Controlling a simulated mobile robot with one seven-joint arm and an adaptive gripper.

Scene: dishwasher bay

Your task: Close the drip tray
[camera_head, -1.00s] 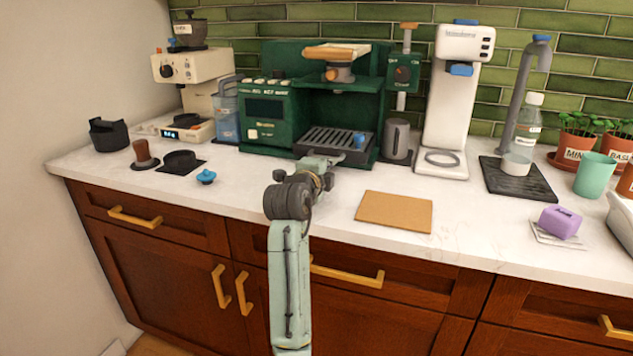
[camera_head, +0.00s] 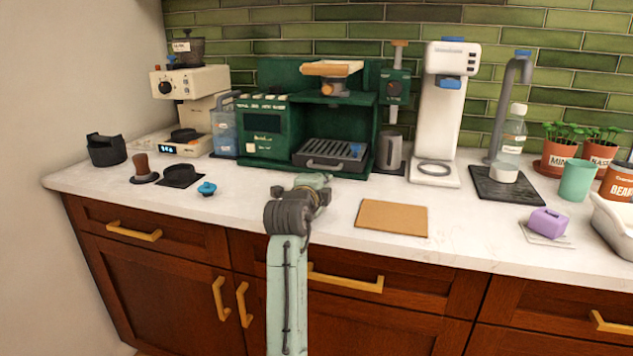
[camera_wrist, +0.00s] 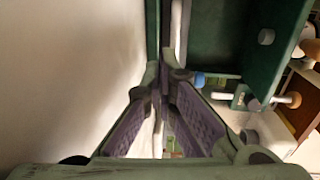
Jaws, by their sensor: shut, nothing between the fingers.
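The drip tray (camera_head: 334,150) is a dark slatted tray low in the green coffee machine (camera_head: 266,128), with a curved grey handle (camera_head: 324,165) on its front. A small blue part (camera_head: 355,150) shows at its right. The tray front is close to the machine's base front; a small gap cannot be judged. My gripper (camera_head: 322,180) is just in front of and below the handle, apparently apart from it. In the wrist view my gripper (camera_wrist: 163,75) has its fingers together with nothing between them, beside the green machine body (camera_wrist: 222,40).
A tan board (camera_head: 392,218) lies on the white counter to the right of my arm. A blue knob-like piece (camera_head: 207,188) and a tamper (camera_head: 143,170) are to the left. A white coffee maker (camera_head: 440,120) stands right of the machine. The counter's front is mostly clear.

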